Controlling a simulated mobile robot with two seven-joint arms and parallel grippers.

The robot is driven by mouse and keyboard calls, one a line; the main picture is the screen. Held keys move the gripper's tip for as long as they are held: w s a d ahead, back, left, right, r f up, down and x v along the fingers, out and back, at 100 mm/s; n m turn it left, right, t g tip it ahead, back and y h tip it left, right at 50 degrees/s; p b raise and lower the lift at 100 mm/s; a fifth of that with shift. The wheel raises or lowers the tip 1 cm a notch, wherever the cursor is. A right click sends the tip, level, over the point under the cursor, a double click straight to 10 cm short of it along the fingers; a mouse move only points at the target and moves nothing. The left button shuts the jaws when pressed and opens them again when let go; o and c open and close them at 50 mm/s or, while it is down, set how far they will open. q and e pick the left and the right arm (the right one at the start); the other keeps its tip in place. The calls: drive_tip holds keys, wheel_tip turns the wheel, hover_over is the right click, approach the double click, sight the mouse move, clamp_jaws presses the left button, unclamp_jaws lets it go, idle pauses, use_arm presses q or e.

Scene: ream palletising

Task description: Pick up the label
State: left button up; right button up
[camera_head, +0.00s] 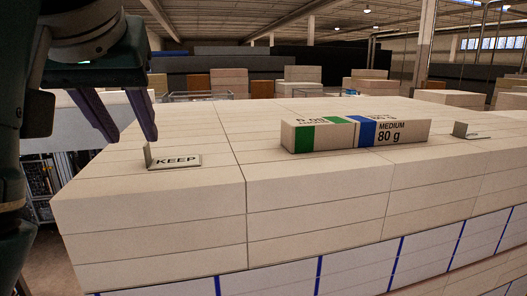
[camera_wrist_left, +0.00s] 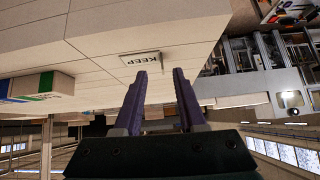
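The label (camera_head: 175,161), a small bent plate with "KEEP" on its flat front and a short upright tab at its left end, lies on top of the stacked reams (camera_head: 205,215) near their left end. It also shows upside down in the left wrist view (camera_wrist_left: 140,59). My left gripper (camera_head: 131,138) is open and empty, its two purple fingers above and to the left of the label, apart from it. In the left wrist view my left gripper's fingertips (camera_wrist_left: 159,72) point toward the label's side. My right gripper is in neither view.
A ream (camera_head: 355,133) marked "MEDIUM 80 g" with green and blue bands lies on the stack to the label's right. Another small bent plate (camera_head: 470,131) stands farther right. The stack top between label and ream is clear. Shelving (camera_head: 42,175) stands beyond the stack's left edge.

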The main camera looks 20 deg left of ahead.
sight(145, 145)
use_arm(q)
drive_tip(key=shift+w+a+r, duration=0.2)
drive_tip(key=shift+w+r, duration=0.1)
drive_tip(key=shift+r, duration=0.45)
drive_tip(key=shift+w+a, duration=0.25)
drive_tip(key=shift+w, duration=0.05)
drive_tip(key=x, duration=0.4)
drive_tip(key=shift+w+f, duration=0.1)
drive_tip(key=x, duration=0.5)
clamp_jaws()
